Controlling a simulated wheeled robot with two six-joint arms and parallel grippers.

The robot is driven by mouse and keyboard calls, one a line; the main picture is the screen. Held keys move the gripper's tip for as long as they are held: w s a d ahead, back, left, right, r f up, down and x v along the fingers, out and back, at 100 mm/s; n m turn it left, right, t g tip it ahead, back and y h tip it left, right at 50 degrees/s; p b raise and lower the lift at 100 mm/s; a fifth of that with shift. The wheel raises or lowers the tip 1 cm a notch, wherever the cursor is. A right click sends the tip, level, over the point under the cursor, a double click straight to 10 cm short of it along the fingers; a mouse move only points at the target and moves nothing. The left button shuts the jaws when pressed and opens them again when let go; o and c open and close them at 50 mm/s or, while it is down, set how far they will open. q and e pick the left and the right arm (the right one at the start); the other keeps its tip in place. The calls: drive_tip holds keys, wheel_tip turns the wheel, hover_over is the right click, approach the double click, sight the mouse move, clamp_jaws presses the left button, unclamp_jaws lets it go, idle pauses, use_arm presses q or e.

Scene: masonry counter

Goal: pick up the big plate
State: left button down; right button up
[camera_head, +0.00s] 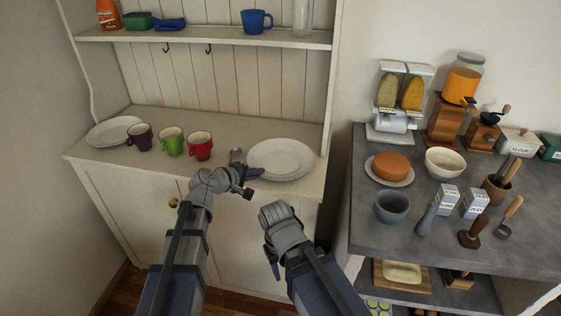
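The big plate (281,158) is white and round and lies flat at the right end of the cabinet counter. A smaller-looking white plate (113,130) lies at the left end, partly behind a purple mug. My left gripper (253,183) is at the front left edge of the big plate, its fingers apart with nothing seen between them. I cannot tell whether it touches the rim. My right gripper (272,266) is lower, in front of the cabinet; its wrist hides most of its fingers.
Purple (140,138), green (171,141) and red (200,146) mugs stand left of the big plate. A shelf (210,36) hangs above. A grey counter (360,225) with several kitchen items is at right.

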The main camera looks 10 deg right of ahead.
use_arm(q)
drive_tip(key=shift+r, duration=0.1)
wheel_tip(320, 180, up, 10)
drive_tip(key=p, duration=1)
